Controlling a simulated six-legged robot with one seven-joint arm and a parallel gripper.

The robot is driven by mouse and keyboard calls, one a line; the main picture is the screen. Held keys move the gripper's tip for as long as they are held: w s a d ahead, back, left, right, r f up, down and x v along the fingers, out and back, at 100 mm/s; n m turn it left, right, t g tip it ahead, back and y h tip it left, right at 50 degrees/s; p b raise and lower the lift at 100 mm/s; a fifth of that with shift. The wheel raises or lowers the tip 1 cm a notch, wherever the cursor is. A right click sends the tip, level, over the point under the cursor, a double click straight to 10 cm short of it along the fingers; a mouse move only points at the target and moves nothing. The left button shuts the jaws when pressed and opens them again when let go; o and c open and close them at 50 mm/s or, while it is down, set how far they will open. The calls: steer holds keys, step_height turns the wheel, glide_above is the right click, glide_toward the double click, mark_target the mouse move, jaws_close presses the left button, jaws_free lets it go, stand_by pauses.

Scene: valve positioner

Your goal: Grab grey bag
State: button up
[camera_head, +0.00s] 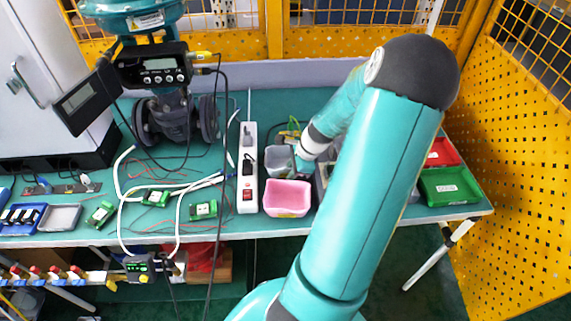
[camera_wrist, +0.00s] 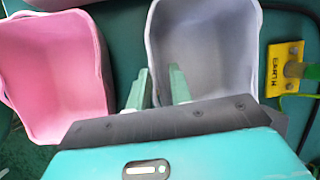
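The grey bag (camera_head: 279,161) is an open-topped, bin-like container on the green bench, just behind a pink one. In the wrist view the grey bag (camera_wrist: 215,45) fills the upper middle, and it looks empty. My gripper (camera_wrist: 160,83) is open at its near left edge. The right finger shows against the bag's inside, and the left finger shows by the gap on the pink side. The left wall appears to lie between the fingers; contact cannot be told. In the head view my gripper (camera_head: 301,166) is at the bag's right side, its fingertips hard to make out.
The pink container (camera_head: 287,198) stands close beside the grey bag. A white power strip (camera_head: 248,168) lies to the left. A yellow EARTH-marked part (camera_wrist: 284,68) with a green cable is right of the bag in the wrist view. Green (camera_head: 450,187) and red (camera_head: 441,153) trays stand at the right.

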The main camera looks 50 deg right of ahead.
jaws_close()
